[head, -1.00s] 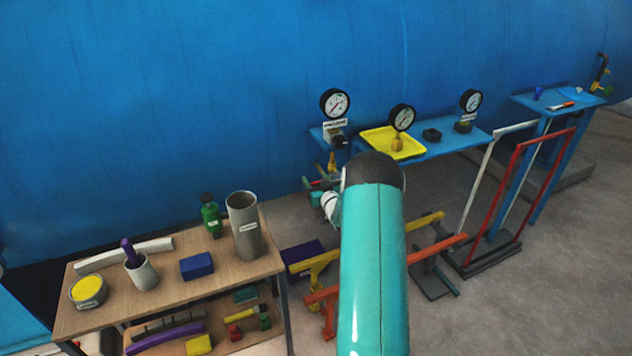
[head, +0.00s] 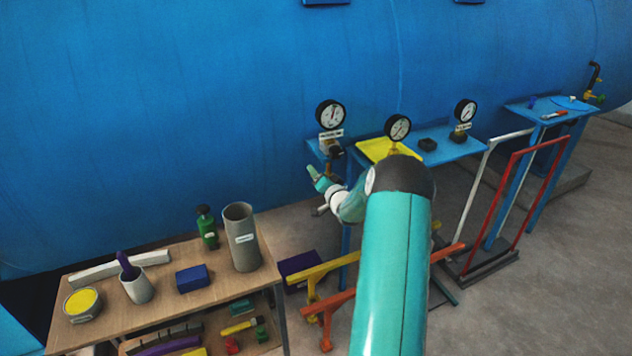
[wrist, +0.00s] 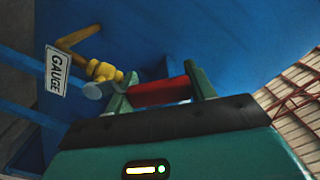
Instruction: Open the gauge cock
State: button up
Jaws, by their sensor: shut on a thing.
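The gauge cock (wrist: 103,72) is a yellow brass body on a bent brass pipe in the wrist view, beside a white tag reading GAUGE (wrist: 57,71). Its red lever handle (wrist: 158,92) lies across between the two green fingers of my gripper (wrist: 161,89). My gripper is shut on this handle. In the head view my gripper (head: 315,173) is at the left end of the blue shelf, below the left dial gauge (head: 330,114). The cock and handle are too small and covered to make out clearly there.
A yellow tray (head: 375,150) and two more gauges stand to the right on the blue shelf (head: 458,150). A wooden bench (head: 130,290) with loose items is at lower left. Yellow and orange barriers stand under my arm. The blue vessel (head: 180,120) rises behind.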

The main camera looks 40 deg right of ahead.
jog(key=shift+s+d+r+m, duration=0.1)
jog(key=shift+d+r+m, duration=0.35)
jog(key=shift+m, duration=0.35)
jog(key=shift+s+d+r+m, duration=0.1)
jog(key=shift+d+r+m, duration=0.3)
jog(key=shift+m, duration=0.4)
jog(key=shift+f, duration=0.1)
jog(key=o, duration=1.1)
jog(key=shift+s, duration=0.15)
jog(key=v, duration=1.3)
jog(key=shift+s, duration=0.3)
